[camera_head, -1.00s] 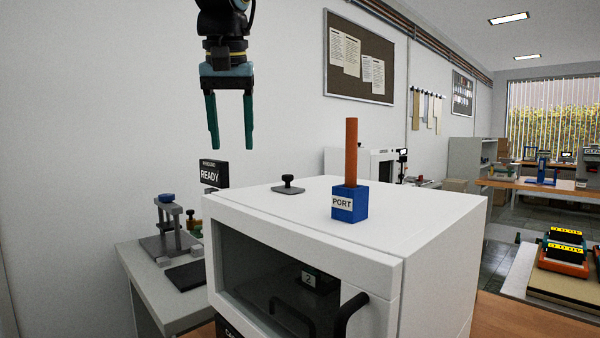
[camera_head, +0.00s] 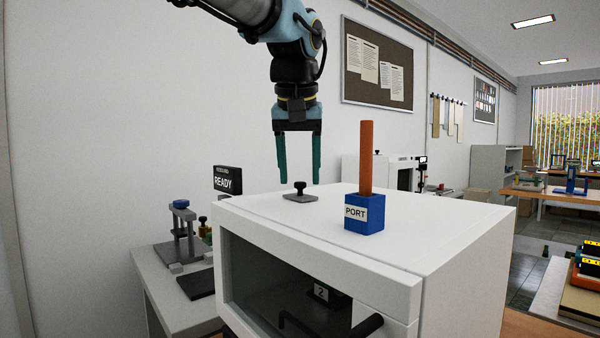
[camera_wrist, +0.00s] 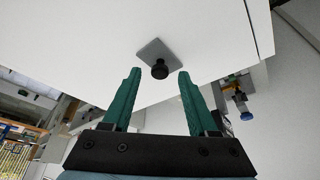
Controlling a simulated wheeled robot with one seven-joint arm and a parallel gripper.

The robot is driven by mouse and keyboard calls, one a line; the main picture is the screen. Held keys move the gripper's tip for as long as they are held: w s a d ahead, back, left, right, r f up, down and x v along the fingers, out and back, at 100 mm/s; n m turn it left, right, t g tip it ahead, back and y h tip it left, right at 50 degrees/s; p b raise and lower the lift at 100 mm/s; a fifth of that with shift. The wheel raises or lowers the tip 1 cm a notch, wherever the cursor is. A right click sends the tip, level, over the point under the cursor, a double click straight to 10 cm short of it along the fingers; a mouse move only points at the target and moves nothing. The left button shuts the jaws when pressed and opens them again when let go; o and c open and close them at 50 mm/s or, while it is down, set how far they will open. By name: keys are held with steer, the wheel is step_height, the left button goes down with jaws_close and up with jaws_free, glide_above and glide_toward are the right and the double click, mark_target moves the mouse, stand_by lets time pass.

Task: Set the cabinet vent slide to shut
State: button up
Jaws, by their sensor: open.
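The white cabinet (camera_head: 440,240) has a dark glass front and a black handle (camera_head: 345,328). The vent slide, a grey plate (camera_head: 312,198) with a black knob (camera_head: 300,187), lies on its top, left of the blue port block. My gripper (camera_head: 299,180) points down with its green fingers apart and nothing between them. In the head view its fingertips appear just above or behind the knob. In the wrist view the knob (camera_wrist: 160,69) shows beyond and between the open fingertips (camera_wrist: 159,72). I cannot tell whether the slide is open or shut.
A blue block marked PORT (camera_head: 363,214) holds a tall orange rod (camera_head: 366,158) upright on the cabinet top, right of the knob. A READY sign (camera_head: 228,180) and a small press (camera_head: 182,235) stand at the left. A grey bench (camera_head: 165,295) is beside the cabinet.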

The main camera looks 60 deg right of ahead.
steer(key=shift+d+f, duration=0.15)
steer(key=shift+f, duration=0.15)
steer(key=shift+c, duration=0.3)
jaws_close()
stand_by(1.0)
